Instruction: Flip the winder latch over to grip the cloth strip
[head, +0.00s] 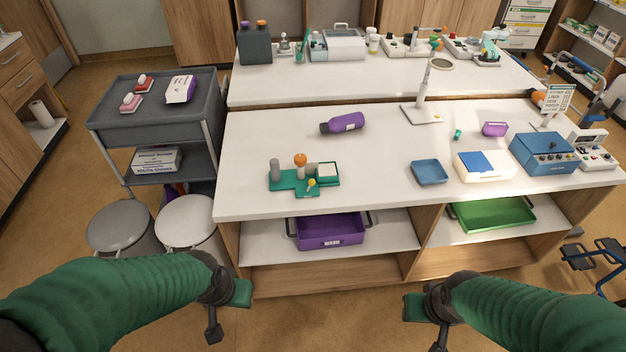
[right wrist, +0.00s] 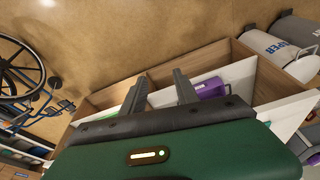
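The winder (head: 290,184) appears to be the green-based device near the front left of the white table. It has a grey post, an orange knob (head: 300,159), a small yellow knob (head: 312,182) and a white pad or roll at its right end. Which part is the latch, and whether the white part is the cloth strip, I cannot tell. My left gripper (head: 212,328) hangs in front of the table, low and left of the winder; its fingers are unclear. My right gripper (right wrist: 158,88) is open and empty, also in front of the table, low and right of the winder.
On the white table (head: 380,185) are a purple bottle (head: 345,122), a blue tray (head: 429,172), a white-and-blue box (head: 485,166) and a stand lamp (head: 421,110). Purple (head: 330,230) and green (head: 495,213) bins sit on the shelf below. A grey cart (head: 150,118) stands left.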

